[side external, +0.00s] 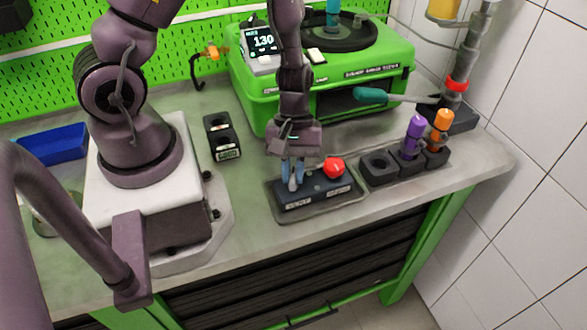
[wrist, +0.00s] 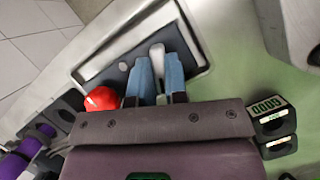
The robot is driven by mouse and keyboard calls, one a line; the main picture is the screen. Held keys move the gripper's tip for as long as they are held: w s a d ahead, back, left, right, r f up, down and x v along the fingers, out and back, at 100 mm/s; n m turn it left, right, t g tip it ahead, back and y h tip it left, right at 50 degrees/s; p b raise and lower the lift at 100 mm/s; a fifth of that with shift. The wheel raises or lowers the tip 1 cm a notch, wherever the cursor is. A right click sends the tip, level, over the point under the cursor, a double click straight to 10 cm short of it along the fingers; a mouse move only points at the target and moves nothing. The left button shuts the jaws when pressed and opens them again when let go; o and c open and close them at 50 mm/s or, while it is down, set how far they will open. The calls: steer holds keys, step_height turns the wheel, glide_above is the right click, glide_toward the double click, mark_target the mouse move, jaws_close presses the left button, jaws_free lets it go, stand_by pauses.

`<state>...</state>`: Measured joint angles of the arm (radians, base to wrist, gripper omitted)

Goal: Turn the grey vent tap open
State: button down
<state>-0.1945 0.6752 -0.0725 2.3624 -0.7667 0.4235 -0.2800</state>
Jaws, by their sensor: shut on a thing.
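The grey vent tap (side external: 293,184) stands on the left part of a dark panel (side external: 318,199) with a white VENT label in front of it. My gripper (side external: 292,171) points down over the panel, its blue fingers on either side of the tap and shut on it. In the wrist view the tap's light grey lever (wrist: 157,52) shows between and just beyond the two blue fingertips (wrist: 159,66). The fingers hide part of the tap, and its exact turn angle is hard to tell.
A red knob (side external: 333,168) sits on the same panel, close to my fingers; it also shows in the wrist view (wrist: 102,98). A dark holder (side external: 380,168) with purple (side external: 413,135) and orange (side external: 440,128) pieces stands to the right. A green machine (side external: 375,75) stands behind.

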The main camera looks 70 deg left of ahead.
steer(key=shift+n+t+h, duration=0.3)
steer(key=shift+n+t, duration=0.6)
steer(key=shift+n, duration=1.4)
steer(key=c, duration=1.1)
jaws_free()
steer(key=shift+c, duration=0.2)
steer(key=shift+r, duration=0.1)
steer(key=v, duration=1.2)
steer(key=shift+a+r, duration=0.15)
steer(key=shift+r, duration=0.25)
steer(key=shift+s, duration=0.1)
